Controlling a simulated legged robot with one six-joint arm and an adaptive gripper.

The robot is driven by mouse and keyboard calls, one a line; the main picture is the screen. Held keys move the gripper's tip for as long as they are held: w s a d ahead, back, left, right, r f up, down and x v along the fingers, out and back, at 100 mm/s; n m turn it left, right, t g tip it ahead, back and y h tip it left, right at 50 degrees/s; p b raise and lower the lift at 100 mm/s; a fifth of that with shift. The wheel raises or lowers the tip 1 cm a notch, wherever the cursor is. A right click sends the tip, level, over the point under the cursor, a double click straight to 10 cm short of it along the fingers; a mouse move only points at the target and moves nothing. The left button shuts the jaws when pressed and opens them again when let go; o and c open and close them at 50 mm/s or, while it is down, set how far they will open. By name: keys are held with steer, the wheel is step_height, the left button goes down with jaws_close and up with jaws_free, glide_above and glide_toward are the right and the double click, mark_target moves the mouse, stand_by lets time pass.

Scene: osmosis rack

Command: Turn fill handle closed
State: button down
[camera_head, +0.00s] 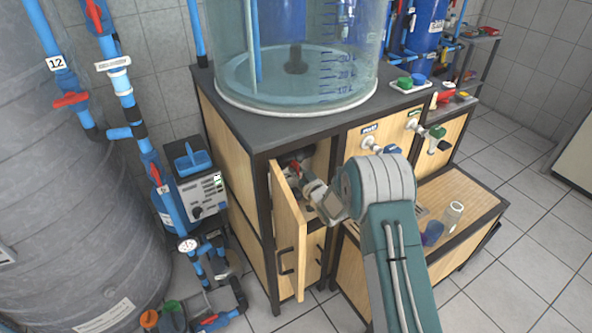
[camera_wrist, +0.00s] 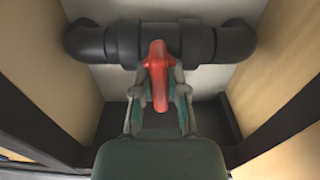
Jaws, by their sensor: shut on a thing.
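The fill handle is a red lever (camera_wrist: 157,75) on a dark grey pipe valve in the wrist view. It points toward the camera, across the line of the horizontal pipe (camera_wrist: 228,43). My gripper (camera_wrist: 160,92) has one finger on each side of the red lever and is shut on it. In the head view a small red part of the handle (camera_head: 295,167) shows inside the open cabinet. My gripper (camera_head: 308,180) reaches into the cabinet there, and its fingertips are hard to make out.
The cabinet door (camera_head: 287,235) stands open at the left of my arm. Cabinet walls are close on both sides in the wrist view. A large clear tank (camera_head: 290,75) stands on top. A wooden platform (camera_head: 470,195) with a cup and a bottle is at the right.

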steer(key=shift+s+f+m, duration=0.15)
steer(key=shift+f+m, duration=0.25)
steer(key=shift+f, duration=0.05)
steer(key=c, duration=0.7)
jaws_free()
steer(key=shift+o, duration=0.2)
steer(key=shift+r, duration=0.15)
steer(key=shift+r, duration=0.1)
steer(key=v, duration=1.1)
steer(key=shift+s+d, duration=0.25)
